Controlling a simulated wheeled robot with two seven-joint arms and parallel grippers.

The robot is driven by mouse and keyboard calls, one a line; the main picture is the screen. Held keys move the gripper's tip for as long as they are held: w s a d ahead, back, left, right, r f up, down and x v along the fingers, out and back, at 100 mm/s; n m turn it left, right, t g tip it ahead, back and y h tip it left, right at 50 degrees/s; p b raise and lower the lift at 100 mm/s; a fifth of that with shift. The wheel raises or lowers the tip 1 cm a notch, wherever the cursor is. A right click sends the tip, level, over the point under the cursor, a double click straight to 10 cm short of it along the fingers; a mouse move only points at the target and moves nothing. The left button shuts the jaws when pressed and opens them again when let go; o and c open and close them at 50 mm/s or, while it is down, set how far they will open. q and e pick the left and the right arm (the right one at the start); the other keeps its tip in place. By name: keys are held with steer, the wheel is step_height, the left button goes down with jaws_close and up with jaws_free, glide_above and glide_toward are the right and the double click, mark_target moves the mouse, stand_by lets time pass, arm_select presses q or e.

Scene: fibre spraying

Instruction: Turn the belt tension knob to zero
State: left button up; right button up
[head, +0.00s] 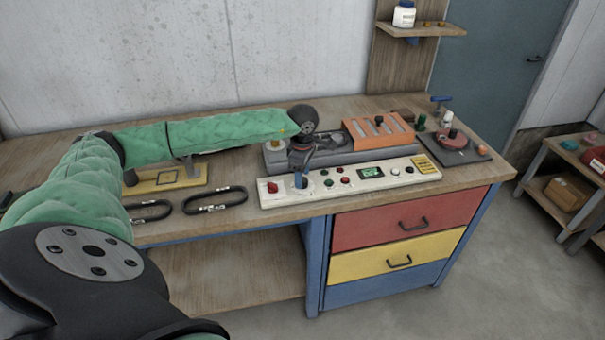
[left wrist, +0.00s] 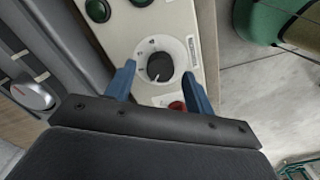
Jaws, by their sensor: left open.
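The belt tension knob is a black knob (left wrist: 159,68) on a round white dial, seen in the left wrist view on the light control panel (left wrist: 150,30). Its pointer direction is hard to read. In the head view the knob is hidden by my gripper, while the panel (head: 262,199) runs along the bench's front edge. My left gripper (head: 300,182) points down over the panel's left part. In the left wrist view its blue fingers (left wrist: 160,76) are open, one on each side of the knob, with gaps beside it. I cannot tell their height over the dial. My right gripper is not in view.
A red button (left wrist: 177,106) sits close to the knob. Green buttons (left wrist: 98,10), a small screen (head: 370,171) and a white knob (head: 395,171) share the panel. A grey machine with an orange cover (head: 378,134) stands behind. Two black belts (head: 216,200) lie left on the bench.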

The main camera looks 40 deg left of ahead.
arm_select(q)
steer(key=shift+f, duration=0.6)
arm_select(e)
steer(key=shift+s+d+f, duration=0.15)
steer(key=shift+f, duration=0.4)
arm_select(q)
steer(key=shift+c, duration=0.4)
steer(key=c, duration=0.9)
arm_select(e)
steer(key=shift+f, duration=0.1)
arm_select(q)
steer(key=n+b, duration=0.4)
steer(key=b, duration=0.1)
steer(key=shift+f+n+b, duration=0.15)
steer(key=shift+n+b, duration=0.15)
steer(key=shift+b, duration=0.1)
steer(key=n+b, duration=0.3)
steer(key=n, duration=0.1)
steer(key=shift+b, duration=0.3)
steer(key=shift+r+n, duration=0.25)
steer(key=shift+n, duration=0.05)
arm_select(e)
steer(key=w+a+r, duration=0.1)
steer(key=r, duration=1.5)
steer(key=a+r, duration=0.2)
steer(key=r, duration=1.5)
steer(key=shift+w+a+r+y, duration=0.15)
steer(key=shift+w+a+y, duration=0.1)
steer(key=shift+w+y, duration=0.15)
